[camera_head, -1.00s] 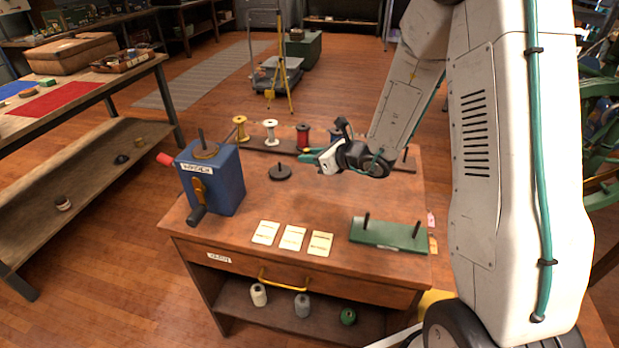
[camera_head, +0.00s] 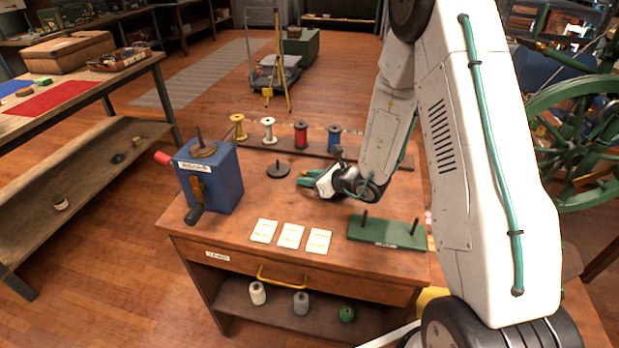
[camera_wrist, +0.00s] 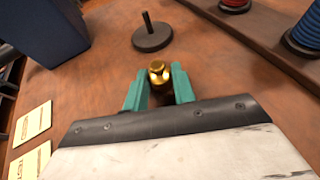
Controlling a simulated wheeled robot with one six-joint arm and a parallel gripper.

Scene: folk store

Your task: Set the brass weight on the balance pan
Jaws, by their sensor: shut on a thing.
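The brass weight (camera_wrist: 157,73) is a small gold knobbed piece between the teal fingertips in the wrist view. My gripper (camera_wrist: 158,88) is shut on it. In the head view my gripper (camera_head: 308,180) is low over the wooden worktable, right of a dark disc with an upright post (camera_head: 278,170). The disc also shows ahead of the fingers in the wrist view (camera_wrist: 152,38). I cannot tell whether the weight touches the tabletop. In the head view the weight cannot be made out. I cannot identify a balance pan in these views.
A blue box with a crank (camera_head: 212,178) stands left on the worktable (camera_head: 240,235). Several spools, including a red one (camera_head: 300,135), line the back rail. Pale cards (camera_head: 290,236) and a green pegged block (camera_head: 385,232) lie along the front.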

